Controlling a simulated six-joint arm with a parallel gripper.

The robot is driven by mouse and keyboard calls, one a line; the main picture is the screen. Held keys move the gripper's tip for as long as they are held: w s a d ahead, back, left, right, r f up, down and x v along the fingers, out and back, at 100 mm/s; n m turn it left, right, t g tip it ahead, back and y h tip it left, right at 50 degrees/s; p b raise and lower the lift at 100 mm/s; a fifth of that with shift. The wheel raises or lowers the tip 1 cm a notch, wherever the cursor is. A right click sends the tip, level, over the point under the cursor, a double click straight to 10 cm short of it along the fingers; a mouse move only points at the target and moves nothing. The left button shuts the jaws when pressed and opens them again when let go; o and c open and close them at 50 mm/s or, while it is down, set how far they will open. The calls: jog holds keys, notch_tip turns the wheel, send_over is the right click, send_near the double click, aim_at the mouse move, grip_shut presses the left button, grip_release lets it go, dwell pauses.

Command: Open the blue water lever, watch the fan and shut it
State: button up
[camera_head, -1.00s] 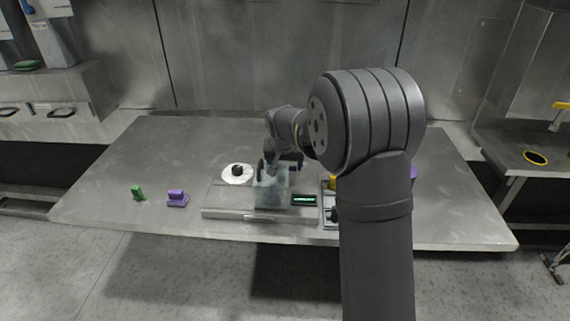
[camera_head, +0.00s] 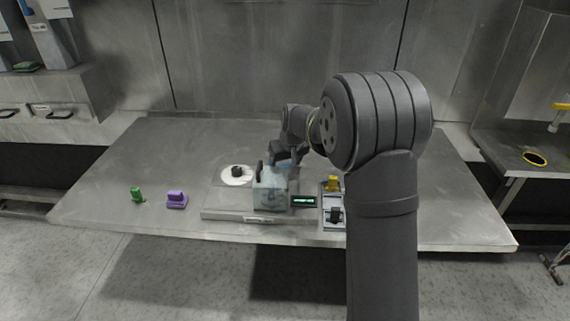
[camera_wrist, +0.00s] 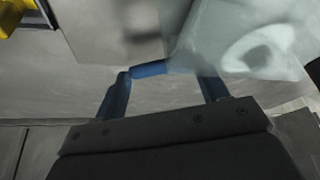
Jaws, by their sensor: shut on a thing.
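A translucent pale housing (camera_head: 270,195) stands on the grey base plate on the table. In the wrist view the housing (camera_wrist: 255,45) fills the upper right, with a whitish ring shape in it; I cannot tell whether that is the fan. The bar's right end is hidden by the housing. In the head view my gripper (camera_head: 288,163) is just behind the housing, and the lever is hidden there.
Right of the housing are a small lit display (camera_head: 304,201), a yellow switch (camera_head: 333,184) and a black switch (camera_head: 335,215). Left are a white disc with a black knob (camera_head: 237,171), a purple block (camera_head: 176,199) and a green piece (camera_head: 137,195). The table's far left is clear.

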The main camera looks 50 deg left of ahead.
jog(key=n, duration=0.2)
jog(key=a+n+g, duration=0.1)
jog(key=n+g, duration=0.1)
jog(key=n, duration=0.1)
jog(key=shift+w+a+n, duration=0.15)
jog(key=shift+w+n, duration=0.15)
jog(key=shift+w, duration=0.05)
jog(key=n, duration=0.2)
jog(key=a+n+g, duration=0.1)
jog(key=n+g, duration=0.1)
jog(key=n, duration=0.1)
jog(key=shift+a+n+h, duration=0.25)
jog(key=shift+n+h, duration=0.05)
jog(key=o, duration=1)
jog(key=v, duration=1.7)
jog(key=shift+w+r, duration=0.15)
jog(key=shift+r, duration=0.05)
jog(key=x, duration=1.7)
jog(key=shift+s+f, duration=0.2)
jog(key=shift+s, duration=0.05)
